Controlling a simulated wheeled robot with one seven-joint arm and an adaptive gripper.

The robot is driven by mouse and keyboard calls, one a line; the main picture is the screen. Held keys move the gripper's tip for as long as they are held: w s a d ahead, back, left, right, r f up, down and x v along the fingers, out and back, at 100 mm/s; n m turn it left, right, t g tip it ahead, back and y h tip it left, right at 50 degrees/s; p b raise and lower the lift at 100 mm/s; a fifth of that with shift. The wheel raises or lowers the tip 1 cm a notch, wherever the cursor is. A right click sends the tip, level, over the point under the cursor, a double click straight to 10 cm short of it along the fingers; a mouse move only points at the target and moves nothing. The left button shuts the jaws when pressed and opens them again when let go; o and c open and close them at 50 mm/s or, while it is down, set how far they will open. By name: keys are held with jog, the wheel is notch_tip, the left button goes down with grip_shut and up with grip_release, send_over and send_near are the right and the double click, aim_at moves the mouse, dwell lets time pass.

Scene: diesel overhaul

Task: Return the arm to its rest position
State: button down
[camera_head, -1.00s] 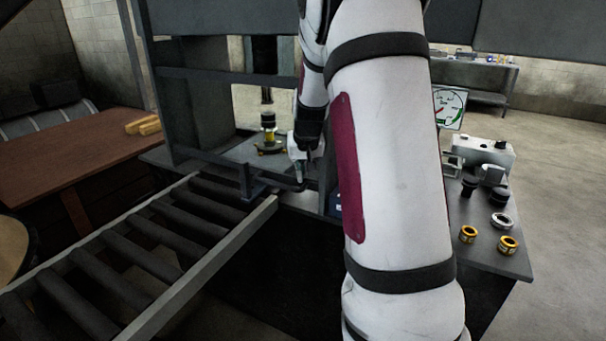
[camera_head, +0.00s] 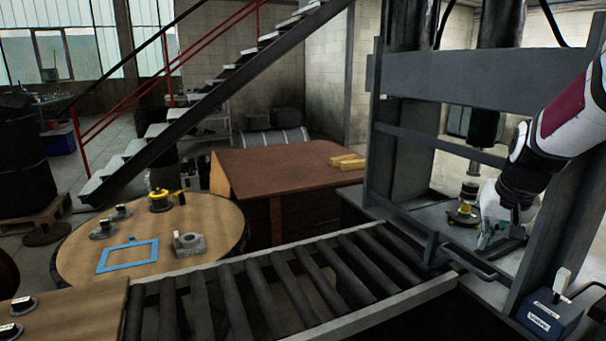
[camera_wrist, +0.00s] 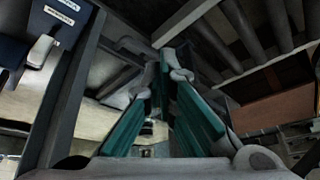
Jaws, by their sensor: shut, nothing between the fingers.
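My arm (camera_head: 573,118) reaches in from the right edge of the head view, white with a dark red panel and black joints. It bends down at the press frame to my gripper (camera_head: 487,236), which is small and partly hidden there. In the wrist view the green-padded fingers of my gripper (camera_wrist: 162,72) converge at their tips with nothing held between them. A yellow-and-black part (camera_head: 466,205) stands on the press bed just left of the gripper and seems apart from it.
The grey press frame (camera_head: 480,86) stands close around my arm. A roller conveyor (camera_head: 265,292) runs left from it. A blue control box (camera_head: 549,315) with a lever sits at lower right. A round table (camera_head: 85,262) with parts and a brown bench (camera_head: 262,172) stand beyond the conveyor.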

jog(key=s+a+r+n+y+p, duration=0.1)
jog(key=s+a+r, duration=0.2)
jog(key=s+a, duration=0.35)
jog(key=s+a+r+n, duration=0.1)
jog(key=s+a+r, duration=0.35)
jog(key=a, duration=0.25)
jog(key=s+a+f+n, duration=0.1)
jog(key=s+a, duration=0.3)
jog(key=s, duration=0.4)
jog(key=s+a+n+p, duration=0.1)
jog(key=s+a, duration=0.3)
jog(key=s, duration=0.5)
jog(key=shift+a+f+n+y, duration=0.15)
jog(key=shift+f+n+y, duration=0.25)
jog(key=shift+n, duration=0.2)
jog(key=shift+r, duration=0.1)
